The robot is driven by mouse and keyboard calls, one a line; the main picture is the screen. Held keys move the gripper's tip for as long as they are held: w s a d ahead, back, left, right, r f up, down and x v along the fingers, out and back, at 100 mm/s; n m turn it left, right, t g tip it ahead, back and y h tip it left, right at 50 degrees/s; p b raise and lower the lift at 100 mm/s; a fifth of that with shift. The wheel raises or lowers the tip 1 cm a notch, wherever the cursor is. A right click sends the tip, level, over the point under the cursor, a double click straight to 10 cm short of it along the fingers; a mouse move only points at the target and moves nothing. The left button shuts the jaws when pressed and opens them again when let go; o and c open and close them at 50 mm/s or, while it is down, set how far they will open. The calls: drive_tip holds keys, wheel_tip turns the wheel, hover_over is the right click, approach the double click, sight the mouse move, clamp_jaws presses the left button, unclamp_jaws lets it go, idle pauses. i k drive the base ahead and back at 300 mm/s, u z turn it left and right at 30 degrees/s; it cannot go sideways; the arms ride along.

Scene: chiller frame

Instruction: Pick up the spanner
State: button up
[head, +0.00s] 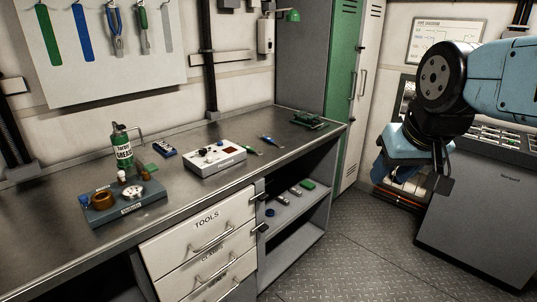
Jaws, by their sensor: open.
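I cannot clearly make out a spanner in the head view. Two small slim tools lie on the workbench (225,165) right of the white control box: one with a green end (250,151) and one with a blue end (270,140). They are too small to tell what they are. My gripper (441,184) hangs at the right under my arm, over the floor and well away from the bench. Its jaws are open, and I see nothing held in them. My arm hides part of what is behind it.
A white control box (214,158), a green grease can (123,150) and a grey tray (125,209) with small parts stand on the bench. A tool board (112,75) hangs above. Drawers (205,235) and an open shelf (293,212) are below. A grey console (480,215) stands right. The middle floor is clear.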

sight(249, 149)
drive_tip(key=z, duration=0.4)
drive_tip(key=i, duration=2.1)
drive_tip(key=u, duration=0.75)
drive_tip(key=k, duration=0.95)
drive_tip(key=u, duration=0.15)
drive_tip(key=i, duration=0.95)
drive_tip(key=z, duration=0.1)
